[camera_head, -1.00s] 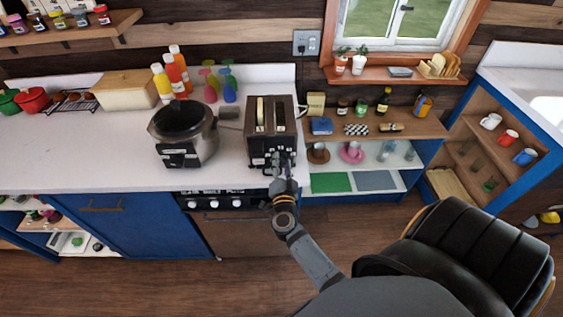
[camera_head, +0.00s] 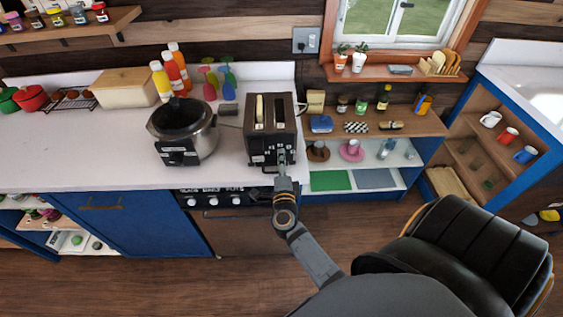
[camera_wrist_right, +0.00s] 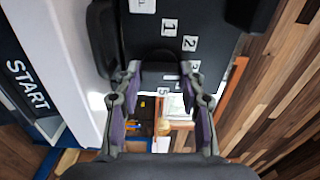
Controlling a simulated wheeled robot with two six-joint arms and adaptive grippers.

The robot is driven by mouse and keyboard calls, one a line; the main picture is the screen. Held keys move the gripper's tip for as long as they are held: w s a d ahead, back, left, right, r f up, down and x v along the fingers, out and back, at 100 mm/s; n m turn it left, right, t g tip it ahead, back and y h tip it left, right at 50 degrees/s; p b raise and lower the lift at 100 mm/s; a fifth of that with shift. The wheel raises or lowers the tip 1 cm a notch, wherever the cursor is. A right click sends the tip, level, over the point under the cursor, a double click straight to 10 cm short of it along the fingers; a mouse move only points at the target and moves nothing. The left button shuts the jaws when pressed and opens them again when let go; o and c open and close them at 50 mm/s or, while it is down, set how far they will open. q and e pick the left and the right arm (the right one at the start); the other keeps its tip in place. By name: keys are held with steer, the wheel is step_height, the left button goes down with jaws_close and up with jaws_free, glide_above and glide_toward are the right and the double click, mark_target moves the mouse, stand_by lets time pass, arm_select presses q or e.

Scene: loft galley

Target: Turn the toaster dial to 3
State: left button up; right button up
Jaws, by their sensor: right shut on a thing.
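The black toaster (camera_head: 271,119) stands on the white counter, with two slots on top, one holding a pale slice. In the right wrist view, its dark front face (camera_wrist_right: 140,45) carries white labels: 1 (camera_wrist_right: 169,27), 2 (camera_wrist_right: 190,43), one partly hidden at the right finger, and 5 lower down. My right gripper (camera_head: 281,163) reaches the toaster's front from below. I cannot tell which number the dial points to. My left gripper is out of view.
A cooker (camera_head: 184,131) stands left of the toaster on the counter (camera_head: 85,150). Colored bottles (camera_head: 173,72) stand behind it. A lower shelf unit (camera_head: 410,125) with cups and jars is at the right. A black chair (camera_head: 470,250) stands near my arm.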

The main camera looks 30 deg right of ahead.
steer(key=shift+m, duration=0.3)
steer(key=o, duration=1.2)
steer(key=shift+c, duration=0.2)
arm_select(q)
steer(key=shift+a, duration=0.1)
